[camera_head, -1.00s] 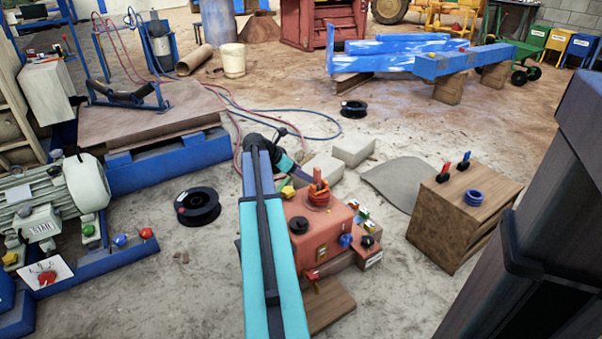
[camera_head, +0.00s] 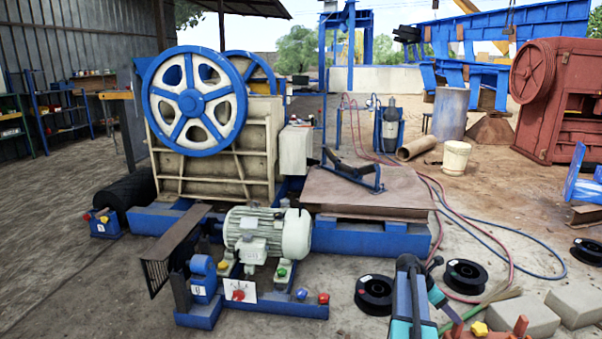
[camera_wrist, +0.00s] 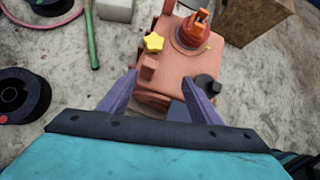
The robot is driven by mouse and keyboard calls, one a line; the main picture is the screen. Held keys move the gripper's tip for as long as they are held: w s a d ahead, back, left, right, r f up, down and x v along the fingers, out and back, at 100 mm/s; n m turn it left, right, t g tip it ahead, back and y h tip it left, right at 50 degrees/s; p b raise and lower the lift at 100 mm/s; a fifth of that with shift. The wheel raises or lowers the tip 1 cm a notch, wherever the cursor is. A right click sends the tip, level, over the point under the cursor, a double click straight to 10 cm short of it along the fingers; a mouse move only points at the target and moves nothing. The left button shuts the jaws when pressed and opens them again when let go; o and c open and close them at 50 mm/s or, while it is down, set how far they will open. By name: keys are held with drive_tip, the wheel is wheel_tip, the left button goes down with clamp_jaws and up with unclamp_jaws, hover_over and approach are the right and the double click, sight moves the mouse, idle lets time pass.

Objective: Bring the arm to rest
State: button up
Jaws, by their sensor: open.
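Beyond the fingers is a red-orange box (camera_wrist: 182,62) with a yellow star knob (camera_wrist: 153,42), a black knob (camera_wrist: 204,83) and an orange piece (camera_wrist: 197,32) on top. The fingers are over the near end of this box; whether they touch it cannot be told. In the head view my teal arm shows at the bottom edge, and the gripper itself cannot be made out there.
A jaw crusher with a blue flywheel (camera_head: 193,98) stands at left, with a grey-green motor (camera_head: 270,235) in front. Black spools (camera_head: 374,294) and pale blocks (camera_head: 574,305) lie on the ground near my arm. Red and blue hoses (camera_head: 500,240) cross the floor at right.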

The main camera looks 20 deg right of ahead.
drive_tip(key=w+a+f+n+y+p, duration=0.1)
drive_tip(key=w+a+f+p, duration=0.15)
drive_tip(key=a, duration=0.65)
drive_tip(key=w+a+f+n+p, duration=0.1)
drive_tip(key=a+f+p, duration=0.25)
drive_tip(key=a, duration=0.55)
drive_tip(key=w+a+f+n+y+p, duration=0.15)
drive_tip(key=a+p, duration=0.25)
drive_tip(key=a, duration=0.5)
drive_tip(key=s+a+f+m+p, duration=0.1)
drive_tip(key=s+a+f+p, duration=0.15)
drive_tip(key=a, duration=0.45)
drive_tip(key=s+a+f+p, duration=0.1)
drive_tip(key=s+a+p, duration=0.15)
drive_tip(key=a, duration=0.45)
drive_tip(key=s+a+m+g+y+p, duration=0.1)
drive_tip(key=s+a+m+y+p, duration=0.4)
drive_tip(key=s+a+m, duration=1.2)
drive_tip(key=shift+s+a+r+g+p, duration=0.3)
drive_tip(key=shift+s+a+p, duration=0.3)
drive_tip(key=shift+a, duration=1.2)
